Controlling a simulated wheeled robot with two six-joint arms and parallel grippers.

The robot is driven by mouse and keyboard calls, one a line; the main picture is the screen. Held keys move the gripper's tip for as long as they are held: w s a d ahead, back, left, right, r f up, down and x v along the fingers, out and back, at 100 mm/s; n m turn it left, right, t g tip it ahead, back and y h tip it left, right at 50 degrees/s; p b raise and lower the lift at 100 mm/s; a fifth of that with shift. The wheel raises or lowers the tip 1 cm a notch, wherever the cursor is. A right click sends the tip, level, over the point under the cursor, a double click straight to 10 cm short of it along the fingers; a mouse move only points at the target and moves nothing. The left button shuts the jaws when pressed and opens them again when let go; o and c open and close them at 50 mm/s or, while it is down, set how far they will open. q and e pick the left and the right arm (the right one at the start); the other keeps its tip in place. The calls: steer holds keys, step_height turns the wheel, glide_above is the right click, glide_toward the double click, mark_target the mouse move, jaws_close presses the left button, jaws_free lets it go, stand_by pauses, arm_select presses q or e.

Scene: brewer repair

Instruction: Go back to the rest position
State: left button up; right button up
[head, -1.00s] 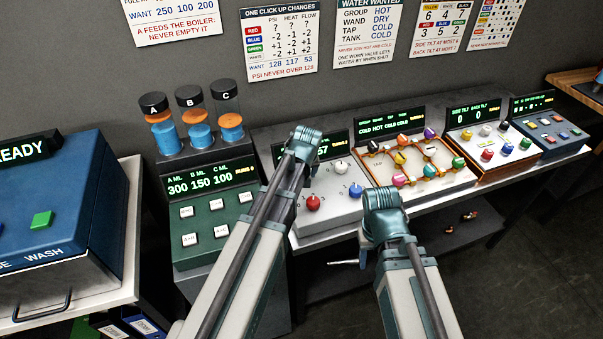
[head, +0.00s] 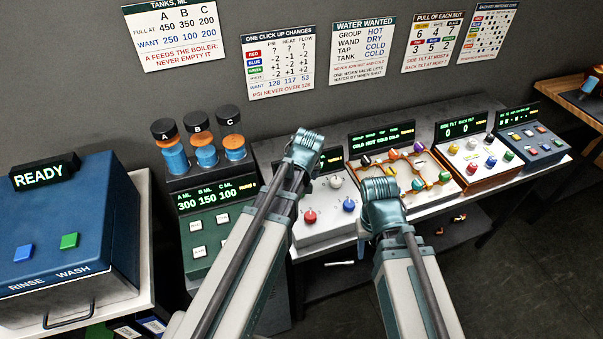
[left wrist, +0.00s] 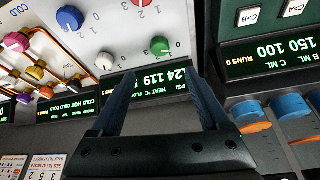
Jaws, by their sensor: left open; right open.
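My left gripper (left wrist: 165,78) shows in the left wrist view with two dark fingers apart and nothing between them. It hangs over the panel with the red, white, blue and green knobs, whose display lies behind the fingers. In the head view my left arm ends in front of that knob panel (head: 325,228), and its fingers are hidden. My right gripper (head: 366,246) is mostly hidden behind its teal wrist, in front of the valve panel (head: 437,190). I see nothing held by it, and both arms reach forward over the bench front.
At left stands a blue washer (head: 60,215) reading READY. The green tank panel (head: 197,228) with several buttons stands beside my left arm. Further right are a tilt panel (head: 466,166) and a blue switch panel (head: 538,148). Open floor (head: 540,260) lies at right.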

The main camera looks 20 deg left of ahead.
stand_by(0.4)
arm_select(q)
steer(key=s+d+f+m+b, duration=0.1)
steer(key=s+f+b, duration=0.1)
steer(key=s+d+f+m+g+b, duration=0.1)
steer(key=s+d+f+b, duration=0.1)
steer(key=s, duration=0.1)
steer(key=s+d+f+m+b, duration=0.1)
steer(key=s+d+f+b, duration=0.1)
steer(key=f, duration=0.1)
steer(key=shift+s+d+g, duration=0.25)
steer(key=shift+s+g, duration=0.05)
steer(key=shift+s, duration=0.05)
steer(key=s+d+f+m+g+b, duration=0.1)
steer(key=s+d+f+m+b, duration=0.1)
steer(key=s, duration=0.3)
steer(key=s+d+f+m+g+b, duration=0.1)
steer(key=s+d+f+m+b, duration=0.2)
steer(key=s, duration=0.3)
steer(key=shift+d+f+m+g+h, duration=0.15)
steer(key=shift+f+m+g+h, duration=0.1)
steer(key=shift+m+g+h, duration=0.05)
